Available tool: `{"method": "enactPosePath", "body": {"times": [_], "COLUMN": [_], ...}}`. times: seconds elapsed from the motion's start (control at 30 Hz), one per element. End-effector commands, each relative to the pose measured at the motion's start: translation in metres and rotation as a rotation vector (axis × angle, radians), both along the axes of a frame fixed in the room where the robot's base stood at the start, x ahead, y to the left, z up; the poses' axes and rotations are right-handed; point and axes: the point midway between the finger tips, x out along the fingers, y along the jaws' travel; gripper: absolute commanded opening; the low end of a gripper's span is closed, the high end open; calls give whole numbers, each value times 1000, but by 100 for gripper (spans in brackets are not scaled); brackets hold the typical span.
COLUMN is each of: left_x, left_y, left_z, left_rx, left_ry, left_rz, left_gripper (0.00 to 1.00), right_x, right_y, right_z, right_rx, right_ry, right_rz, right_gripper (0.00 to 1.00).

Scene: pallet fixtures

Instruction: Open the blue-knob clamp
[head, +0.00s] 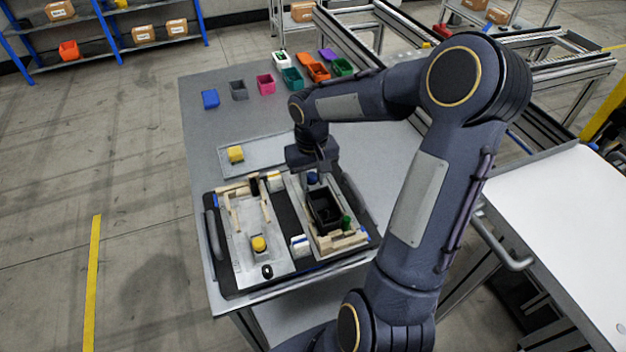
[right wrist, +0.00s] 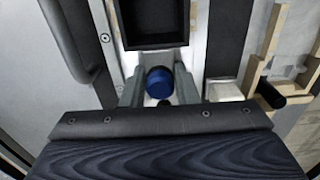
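The blue knob (head: 312,178) of the clamp stands at the far end of the right-hand fixture on the pallet, just below my right gripper (head: 315,165). In the right wrist view the blue knob (right wrist: 160,80) sits between the two fingers of my right gripper (right wrist: 160,86). A finger is on each side of it, with what looks like a narrow gap. The gripper looks open; contact is hard to judge. The clamp's lower parts are mostly hidden. My left gripper is out of view.
A black bin (head: 324,212) sits in the same fixture, close to the knob, with a green knob (head: 346,221) at its near end. The left fixture has a yellow knob (head: 259,243). Several coloured bins line the table's back.

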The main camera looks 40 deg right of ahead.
Motion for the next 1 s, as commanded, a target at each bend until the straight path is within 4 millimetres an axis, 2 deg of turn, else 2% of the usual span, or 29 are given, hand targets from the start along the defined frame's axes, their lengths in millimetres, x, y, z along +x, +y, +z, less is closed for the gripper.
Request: {"method": "enactPosePath", "body": {"times": [0.33, 1.0], "left_x": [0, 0], "left_y": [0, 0], "left_z": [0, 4], "left_rx": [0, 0], "left_ry": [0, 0], "left_rz": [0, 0], "left_gripper": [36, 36], "right_x": [1, 25], "right_y": [0, -8], "right_z": [0, 1], "right_rx": [0, -1], "right_ry": [0, -2], "right_rz": [0, 0], "right_gripper": [7, 7]}}
